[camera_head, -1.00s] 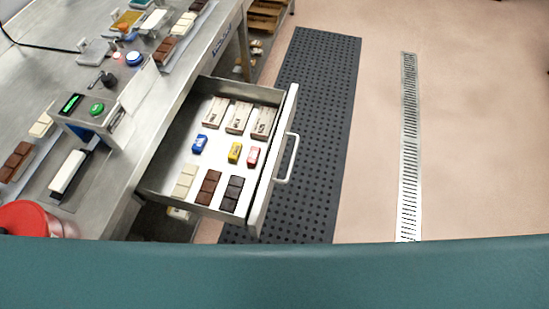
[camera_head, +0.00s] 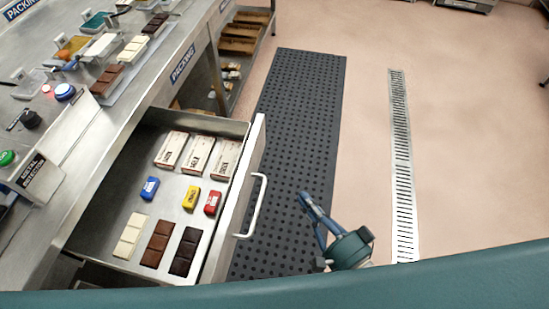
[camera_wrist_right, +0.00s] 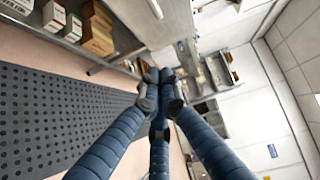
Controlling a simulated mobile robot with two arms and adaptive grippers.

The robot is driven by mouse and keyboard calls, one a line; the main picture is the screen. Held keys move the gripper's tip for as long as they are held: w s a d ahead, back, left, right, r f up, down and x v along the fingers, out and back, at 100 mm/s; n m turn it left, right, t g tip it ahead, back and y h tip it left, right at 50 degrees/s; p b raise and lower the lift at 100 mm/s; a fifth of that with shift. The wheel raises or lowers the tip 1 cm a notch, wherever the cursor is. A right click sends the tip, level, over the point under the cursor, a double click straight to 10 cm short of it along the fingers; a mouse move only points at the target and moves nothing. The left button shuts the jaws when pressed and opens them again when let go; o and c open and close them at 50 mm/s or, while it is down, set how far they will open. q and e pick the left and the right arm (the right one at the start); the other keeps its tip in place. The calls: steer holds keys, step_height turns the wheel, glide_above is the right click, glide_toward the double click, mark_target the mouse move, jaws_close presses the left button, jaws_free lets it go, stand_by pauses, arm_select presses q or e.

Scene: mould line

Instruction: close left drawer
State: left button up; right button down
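The drawer (camera_head: 253,165) is pulled well out of the steel bench, and I see straight into it. It holds wooden-looking boxes, small blue, yellow and red packs, and white, brown and dark chocolate bars. Its pale bar handle (camera_head: 258,208) is on the front, facing right. My right gripper (camera_head: 305,198) is right of the handle, apart from it, above the dark mat. Its blue fingers converge at the tips, and nothing shows between them. They also converge in the right wrist view (camera_wrist_right: 160,78). My left gripper is not in view.
The steel bench (camera_head: 150,85) carries trays, chocolate bars and a metal detector unit (camera_head: 42,165). Shelves (camera_head: 245,38) with goods stand behind the drawer. A perforated mat (camera_head: 300,100) and a floor drain (camera_head: 402,150) lie to the right. The floor beyond is open.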

step_height(320, 180, up, 2)
steer(key=p, duration=0.2)
glide_toward(258, 153)
steer(key=w+d, duration=0.2)
steer(key=w, duration=0.2)
steer(key=shift+m, duration=0.3)
steer(key=a, duration=0.4)
steer(key=shift+w+f, duration=0.25)
steer(key=shift+w, duration=0.05)
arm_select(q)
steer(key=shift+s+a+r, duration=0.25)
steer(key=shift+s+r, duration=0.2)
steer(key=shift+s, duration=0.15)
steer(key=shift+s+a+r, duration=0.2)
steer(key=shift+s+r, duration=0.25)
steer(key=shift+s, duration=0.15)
arm_select(e)
steer(key=shift+a, duration=0.15)
